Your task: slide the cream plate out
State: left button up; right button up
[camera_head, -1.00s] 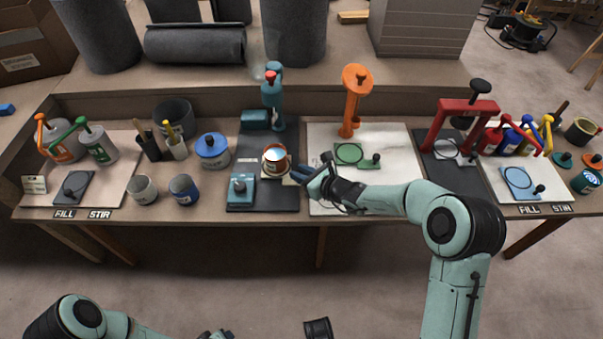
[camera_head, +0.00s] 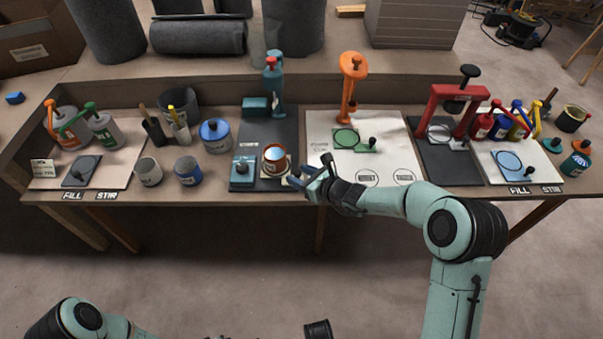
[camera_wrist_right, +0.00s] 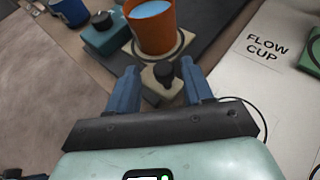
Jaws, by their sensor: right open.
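The cream plate (camera_wrist_right: 152,78) shows in the right wrist view with a dark knob (camera_wrist_right: 164,74) on its near part. An orange cup (camera_wrist_right: 153,28) with light-blue contents stands upright on its ringed far part. In the head view the cup (camera_head: 274,158) is near the bench's front edge, and a corner of the plate shows beside my right gripper (camera_head: 296,178). The right gripper is open, its blue fingers (camera_wrist_right: 162,88) on either side of the knob, with gaps visible. Of my left arm only links and a sliver at the bottom edge show; its jaws cannot be read.
A teal block with a dark knob (camera_head: 243,171) stands just left of the cup. A teal pump (camera_head: 273,85) and an orange press (camera_head: 351,85) stand behind. A white sheet (camera_head: 320,130) with a green plate (camera_head: 352,143) lies right. The front edge is close.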

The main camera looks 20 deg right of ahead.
jog(key=shift+w+r, duration=0.1)
jog(key=shift+d+r, duration=0.1)
jog(key=shift+d, duration=0.05)
jog(key=p+v, duration=0.1)
jog(key=v, duration=0.3)
jog(key=shift+s+d+r, duration=0.1)
jog(key=shift+s+r, duration=0.05)
jog(key=shift+s, duration=0.1)
pick_arm(q)
jog(key=shift+h, duration=0.3)
jog(key=r, duration=0.1)
jog(key=s+d+r+p, duration=0.1)
jog(key=d+r+p, duration=0.1)
jog(key=shift+s+r, duration=0.35)
jog(key=shift+s, duration=0.05)
pick_arm(e)
jog(key=v, duration=0.8)
jog(key=shift+s+d, duration=0.15)
jog(key=shift+s, duration=0.2)
